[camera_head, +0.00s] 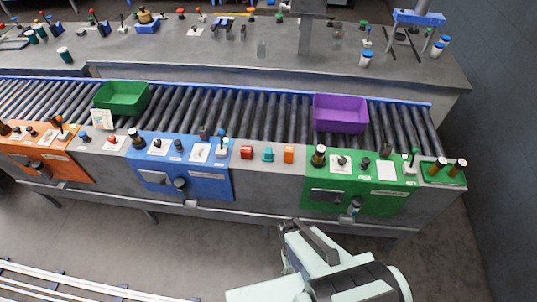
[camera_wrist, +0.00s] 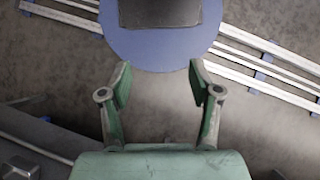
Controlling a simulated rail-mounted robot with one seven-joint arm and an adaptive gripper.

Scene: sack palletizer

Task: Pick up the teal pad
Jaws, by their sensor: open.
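The teal pad (camera_head: 268,154) is a small block on the grey front ledge of the conveyor bench in the head view. It stands between a red block (camera_head: 247,152) on its left and an orange block (camera_head: 289,154) on its right, with small gaps. My gripper (camera_wrist: 159,77) is open in the wrist view, with nothing between its fingers and the floor behind them. In the head view my arm is at the lower right, in front of the bench and apart from the pad; the fingers are not clear there. The pad is not in the wrist view.
A green bin (camera_head: 122,98) and a purple bin (camera_head: 341,113) sit on the roller conveyor (camera_head: 225,115) behind the ledge. Blue (camera_head: 208,181) and green (camera_head: 325,208) control panels flank the blocks, with upright knobs. Floor in front of the bench is open.

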